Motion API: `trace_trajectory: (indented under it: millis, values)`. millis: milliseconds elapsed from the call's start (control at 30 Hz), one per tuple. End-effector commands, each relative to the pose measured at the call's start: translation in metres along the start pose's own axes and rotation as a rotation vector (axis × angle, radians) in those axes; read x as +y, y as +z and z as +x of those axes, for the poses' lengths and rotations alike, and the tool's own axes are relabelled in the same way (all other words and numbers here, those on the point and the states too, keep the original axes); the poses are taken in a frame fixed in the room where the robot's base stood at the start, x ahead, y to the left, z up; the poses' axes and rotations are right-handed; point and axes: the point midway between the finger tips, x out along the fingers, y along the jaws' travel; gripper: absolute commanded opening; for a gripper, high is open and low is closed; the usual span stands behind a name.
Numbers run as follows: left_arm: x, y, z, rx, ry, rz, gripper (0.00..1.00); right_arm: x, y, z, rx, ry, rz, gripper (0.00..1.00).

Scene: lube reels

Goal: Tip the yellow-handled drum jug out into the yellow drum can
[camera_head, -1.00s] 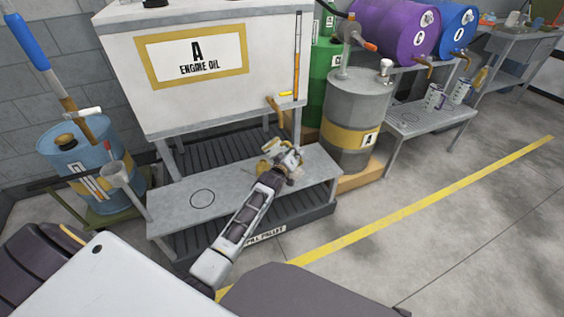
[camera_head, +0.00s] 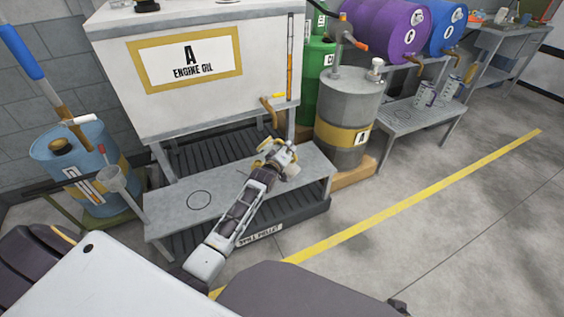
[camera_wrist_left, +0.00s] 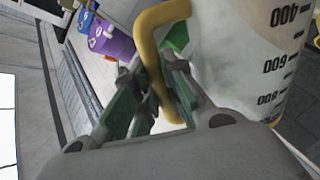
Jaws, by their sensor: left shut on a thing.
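The jug (camera_wrist_left: 245,60), pale with dark graduation marks, fills the right of the left wrist view. Its yellow handle (camera_wrist_left: 150,50) passes between the green-padded fingers of my left gripper (camera_wrist_left: 155,100), which is shut on it. In the head view my left gripper (camera_head: 279,158) is over the right part of the low grey bench, and the small jug is mostly hidden there. I cannot tell whether it touches the bench. No all-yellow can is clear; a grey drum with a yellow band and an A label (camera_head: 347,110) stands right of the gripper. My right gripper is out of view.
The low grey bench (camera_head: 170,208) has a ringed mark on its bare left part. The white engine oil tank (camera_head: 200,95) with a tap stands behind it. A blue drum (camera_head: 65,155) is at left. Two jugs (camera_head: 425,95) stand on the right bench. The floor at right is clear.

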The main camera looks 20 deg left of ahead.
Motion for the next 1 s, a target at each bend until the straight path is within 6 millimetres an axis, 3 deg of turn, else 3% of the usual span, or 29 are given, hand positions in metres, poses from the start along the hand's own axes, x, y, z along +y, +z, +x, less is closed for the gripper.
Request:
trace_trajectory:
  millis: [433,1000]
  values:
    - [0.002,-0.002,0.000,0.001,0.003,-0.002,0.00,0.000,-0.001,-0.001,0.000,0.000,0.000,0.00]
    - [0.010,-0.020,-0.002,-0.020,0.002,-0.106,0.00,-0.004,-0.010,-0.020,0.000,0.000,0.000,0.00]
